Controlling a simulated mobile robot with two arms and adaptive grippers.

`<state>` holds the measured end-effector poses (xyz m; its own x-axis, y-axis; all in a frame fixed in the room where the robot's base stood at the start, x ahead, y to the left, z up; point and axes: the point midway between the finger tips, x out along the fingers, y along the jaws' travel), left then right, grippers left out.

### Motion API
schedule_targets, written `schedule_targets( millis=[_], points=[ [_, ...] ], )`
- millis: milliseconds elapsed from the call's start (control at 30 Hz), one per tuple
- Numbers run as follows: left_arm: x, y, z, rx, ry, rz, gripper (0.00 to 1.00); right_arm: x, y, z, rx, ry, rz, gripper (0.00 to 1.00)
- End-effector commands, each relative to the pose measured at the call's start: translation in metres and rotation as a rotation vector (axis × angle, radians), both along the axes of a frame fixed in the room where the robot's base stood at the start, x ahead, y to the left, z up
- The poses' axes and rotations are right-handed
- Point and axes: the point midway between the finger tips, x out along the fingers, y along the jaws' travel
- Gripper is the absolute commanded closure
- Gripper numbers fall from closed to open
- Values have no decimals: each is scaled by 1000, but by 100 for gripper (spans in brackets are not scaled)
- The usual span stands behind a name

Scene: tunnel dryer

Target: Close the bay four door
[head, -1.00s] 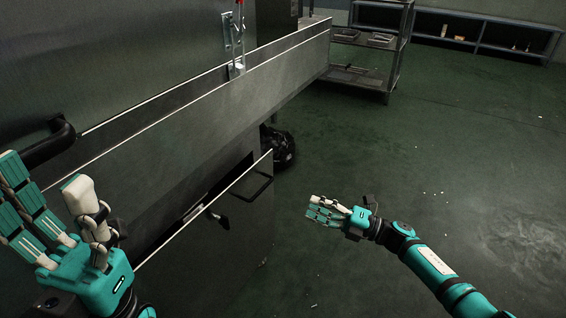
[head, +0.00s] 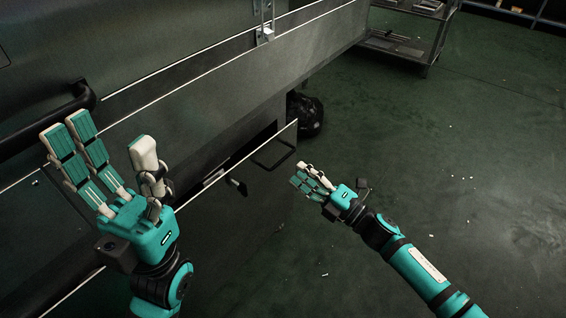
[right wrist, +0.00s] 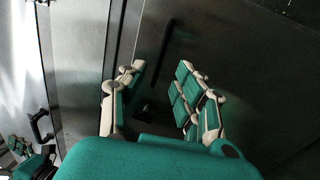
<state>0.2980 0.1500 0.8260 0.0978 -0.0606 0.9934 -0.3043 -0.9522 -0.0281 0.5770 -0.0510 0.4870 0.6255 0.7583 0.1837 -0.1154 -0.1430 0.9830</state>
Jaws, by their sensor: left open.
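A grey metal door panel (head: 245,215) with a pale top edge stands open low on the dryer, with a dark gap behind it. I cannot read any bay number on it. It has a black loop handle (head: 274,153) near its far end and a small black latch (head: 237,186). My right gripper (head: 306,177) is just right of the panel, below the loop handle, open and empty. In the right wrist view, my right fingers (right wrist: 158,82) are spread before dark metal. My left gripper (head: 108,142) is open and empty, raised in front of the dryer's side.
A black bar handle (head: 60,115) is fixed on the dryer at left. A long metal ledge (head: 230,85) runs along its side. A black bag-like object (head: 308,115) lies beyond the panel. A metal rack (head: 405,45) stands at the back.

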Motion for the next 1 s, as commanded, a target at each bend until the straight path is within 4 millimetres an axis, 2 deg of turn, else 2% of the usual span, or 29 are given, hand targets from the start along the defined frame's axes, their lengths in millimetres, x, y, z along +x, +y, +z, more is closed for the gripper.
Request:
schedule_targets(
  millis=[100,333,767,1000],
  points=[
    [1,-1,0,2,-24,1,34,17,20,3,1,-3,2,68],
    [1,-2,6,5,-53,2,34,37,45,10,1,-1,1,68],
    [1,-2,9,7,-62,3,34,43,52,13,1,1,1,68],
    [1,-2,9,7,-62,3,34,42,52,13,1,1,1,99]
  ],
)
